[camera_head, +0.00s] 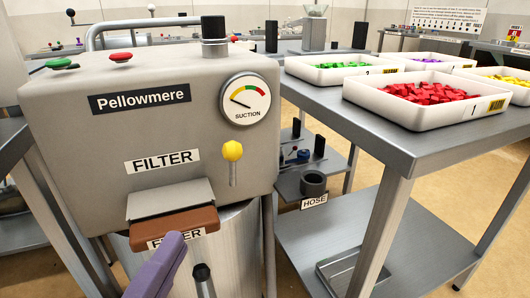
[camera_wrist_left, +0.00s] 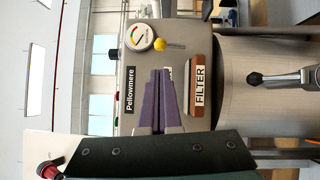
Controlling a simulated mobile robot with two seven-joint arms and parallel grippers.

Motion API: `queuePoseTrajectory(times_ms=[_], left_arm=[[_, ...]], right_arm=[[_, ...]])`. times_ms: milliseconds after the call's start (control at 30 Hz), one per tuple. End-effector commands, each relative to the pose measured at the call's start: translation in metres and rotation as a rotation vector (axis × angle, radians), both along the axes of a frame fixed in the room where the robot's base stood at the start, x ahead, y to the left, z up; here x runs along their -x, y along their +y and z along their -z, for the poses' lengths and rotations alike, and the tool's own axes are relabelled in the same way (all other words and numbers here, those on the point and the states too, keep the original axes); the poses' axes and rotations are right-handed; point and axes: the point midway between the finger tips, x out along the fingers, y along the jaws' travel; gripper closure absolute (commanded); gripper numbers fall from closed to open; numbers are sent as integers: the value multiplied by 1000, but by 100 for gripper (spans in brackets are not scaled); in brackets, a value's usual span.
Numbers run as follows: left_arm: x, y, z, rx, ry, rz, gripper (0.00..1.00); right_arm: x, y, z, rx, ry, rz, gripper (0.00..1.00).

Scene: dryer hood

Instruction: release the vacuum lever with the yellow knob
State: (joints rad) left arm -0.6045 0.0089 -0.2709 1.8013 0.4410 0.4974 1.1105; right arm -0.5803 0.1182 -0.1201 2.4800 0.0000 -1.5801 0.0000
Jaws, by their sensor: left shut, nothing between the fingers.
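The yellow knob (camera_head: 232,150) sits at the top of a short lever on the front of the grey vacuum housing (camera_head: 60,130), right of the upper FILTER label and below the suction gauge. The lever's stem (camera_head: 233,175) points down from the knob. In the left wrist view the knob (camera_wrist_left: 160,45) and gauge (camera_wrist_left: 139,37) appear beyond the fingertips. My left gripper (camera_head: 177,242) has purple fingers, shut and empty, in front of the brown filter drawer and below left of the knob. The fingers also show shut in the left wrist view (camera_wrist_left: 160,75). My right gripper is out of view.
The brown filter drawer (camera_head: 192,223) projects below a grey flap. A black-tipped handle (camera_head: 203,278) stands out from the metal drum. At right, a table (camera_head: 405,150) holds white trays of coloured pieces. A HOSE-labelled shelf (camera_head: 340,203) lies beneath.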

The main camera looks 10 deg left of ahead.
Motion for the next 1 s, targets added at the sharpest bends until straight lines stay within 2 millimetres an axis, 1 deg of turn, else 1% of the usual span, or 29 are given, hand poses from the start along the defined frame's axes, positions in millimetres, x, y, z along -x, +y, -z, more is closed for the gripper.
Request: queuePoseTrajectory(times_ms=[167, 267, 500, 700, 833, 1000], left_arm=[[-9, 0, -1, -1, -4, -1, 100], [-23, 0, -3, 0, -5, -2, 100], [-74, -1, -5, 0, -5, -1, 100], [-113, -1, -7, -1, -4, -1, 100], [-129, -1, -8, -2, -2, 0, 100], [-139, -2, -9, -2, 0, 0, 100]], right_arm=[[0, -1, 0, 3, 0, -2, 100], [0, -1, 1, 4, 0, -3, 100], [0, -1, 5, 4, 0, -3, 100], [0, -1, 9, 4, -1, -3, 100], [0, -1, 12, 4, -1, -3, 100], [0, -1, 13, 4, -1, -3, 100]])
